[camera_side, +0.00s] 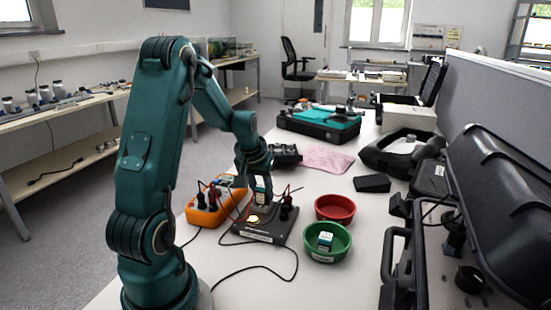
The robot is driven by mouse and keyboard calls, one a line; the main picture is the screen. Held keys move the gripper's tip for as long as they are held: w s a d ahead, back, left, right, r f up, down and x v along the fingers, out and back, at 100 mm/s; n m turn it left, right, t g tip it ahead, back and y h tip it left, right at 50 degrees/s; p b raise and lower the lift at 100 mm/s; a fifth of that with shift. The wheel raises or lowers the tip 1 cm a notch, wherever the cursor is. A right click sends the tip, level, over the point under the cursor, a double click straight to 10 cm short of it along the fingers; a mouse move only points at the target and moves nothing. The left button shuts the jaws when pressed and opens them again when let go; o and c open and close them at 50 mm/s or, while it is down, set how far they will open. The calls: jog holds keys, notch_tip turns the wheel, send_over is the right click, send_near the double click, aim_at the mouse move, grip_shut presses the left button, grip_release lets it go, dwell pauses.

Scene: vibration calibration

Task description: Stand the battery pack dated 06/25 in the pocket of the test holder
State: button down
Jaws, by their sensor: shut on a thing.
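My gripper (261,184) points down over the dark test holder (259,236) and is shut on a small battery pack (261,197). The pack hangs upright, small and partly covered by the jaws. Its date is too small to read. I cannot tell whether its lower end is in the pocket or just above it; the pocket is hidden here. Another small blue and white pack (325,241) is in the green bowl (342,252), to the right of the holder; its date is not legible either.
A red bowl (335,208) stands behind the green one. An orange meter (203,215) with cables is left of the holder, and a black cable loops in front. An open black case (405,265) takes up the right side. A pink cloth (327,158) lies behind.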

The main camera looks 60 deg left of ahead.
jog(key=shift+f, duration=0.35)
jog(key=shift+c, duration=0.5)
grip_release()
jog(key=shift+r, duration=0.1)
jog(key=shift+r, duration=3.9)
